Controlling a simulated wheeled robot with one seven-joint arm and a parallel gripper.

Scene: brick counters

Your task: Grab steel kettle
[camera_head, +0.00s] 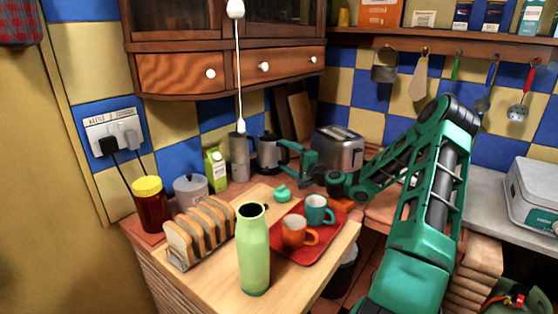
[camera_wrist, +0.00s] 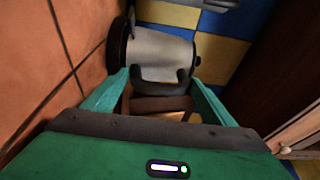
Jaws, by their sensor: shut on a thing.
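The steel kettle (camera_head: 268,155), silver with dark parts, stands at the back of the counter in the head view, left of the toaster. My green gripper (camera_head: 292,152) reaches it from the right, at its handle side. In the wrist view the kettle's silver body (camera_wrist: 162,52) lies just beyond the fingertips. My gripper (camera_wrist: 155,82) is shut on the kettle, with its dark handle (camera_wrist: 160,103) between the fingers. The exact finger contact is partly hidden. I cannot tell whether the kettle is lifted.
A steel toaster (camera_head: 338,149) stands close to the right. A grey cylindrical pot (camera_head: 240,157) and green carton (camera_head: 215,169) stand to the left. A red tray (camera_head: 290,254) with two mugs, a toast rack (camera_head: 200,234) and green bottle (camera_head: 254,250) fill the front.

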